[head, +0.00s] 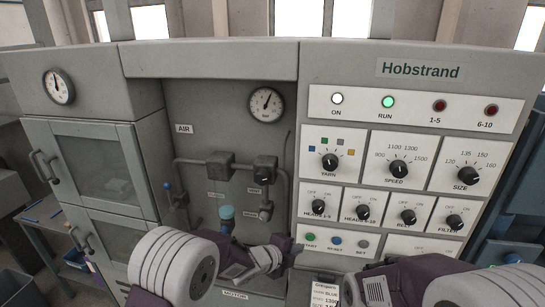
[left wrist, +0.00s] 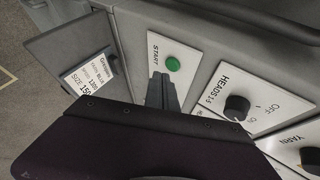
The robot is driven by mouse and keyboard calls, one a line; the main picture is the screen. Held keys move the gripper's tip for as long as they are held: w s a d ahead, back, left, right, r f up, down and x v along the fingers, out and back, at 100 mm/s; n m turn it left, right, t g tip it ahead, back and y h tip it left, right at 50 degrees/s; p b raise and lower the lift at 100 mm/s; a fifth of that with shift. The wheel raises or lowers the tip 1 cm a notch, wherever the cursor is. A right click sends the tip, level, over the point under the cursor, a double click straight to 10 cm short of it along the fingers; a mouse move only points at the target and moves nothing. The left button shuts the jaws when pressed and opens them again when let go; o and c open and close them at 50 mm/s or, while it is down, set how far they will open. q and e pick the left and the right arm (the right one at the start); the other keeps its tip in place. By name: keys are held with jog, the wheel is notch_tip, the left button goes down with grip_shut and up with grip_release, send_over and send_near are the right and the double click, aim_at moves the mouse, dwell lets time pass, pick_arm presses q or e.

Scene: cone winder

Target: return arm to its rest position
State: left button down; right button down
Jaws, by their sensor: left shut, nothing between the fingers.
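My left gripper (head: 294,250) is shut and empty, in front of the control panel by the green START button (head: 310,237). In the left wrist view its dark fingers (left wrist: 161,90) point up at the button plate, just beside the green START button (left wrist: 173,63). I cannot tell whether the fingertips touch the plate. My right arm (head: 410,284) comes in at the lower right; its fingers cannot be made out. The RUN lamp (head: 388,102) glows green and the ON lamp (head: 337,98) is white.
The panel has several black knobs, among them HEADS 1-5 (head: 319,206) and YARN (head: 330,162). Left of it is a recess with pipes, a gauge (head: 266,102) and a blue knob (head: 226,212). A label card (left wrist: 90,72) sits near the left gripper.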

pick_arm(q)
jog(key=w+a+r+n+t+b, duration=0.1)
jog(key=w+a+r+n+t, duration=0.1)
jog(key=w+a+r, duration=0.3)
jog(key=s+a+f+n+y+b, duration=0.1)
jog(key=s+a+n+y, duration=0.25)
jog(key=a, duration=0.55)
jog(key=s+a+f+n+y+b, duration=0.15)
jog(key=a+n, duration=0.25)
jog(key=a, duration=0.4)
jog(key=s+a+f+n+g+y, duration=0.3)
jog(key=s+a+f+n+g, duration=0.15)
jog(key=s+a+n, duration=0.6)
jog(key=s+d+f+n+g, duration=0.1)
jog(key=s+f+n+g, duration=0.1)
jog(key=s, duration=0.5)
jog(key=s+d+f+n+g, duration=0.2)
jog(key=s+f+n, duration=0.1)
jog(key=s, duration=0.4)
jog(key=shift+s+f+n+g, duration=0.25)
jog(key=shift+f+n+g, duration=0.1)
jog(key=shift+n, duration=0.45)
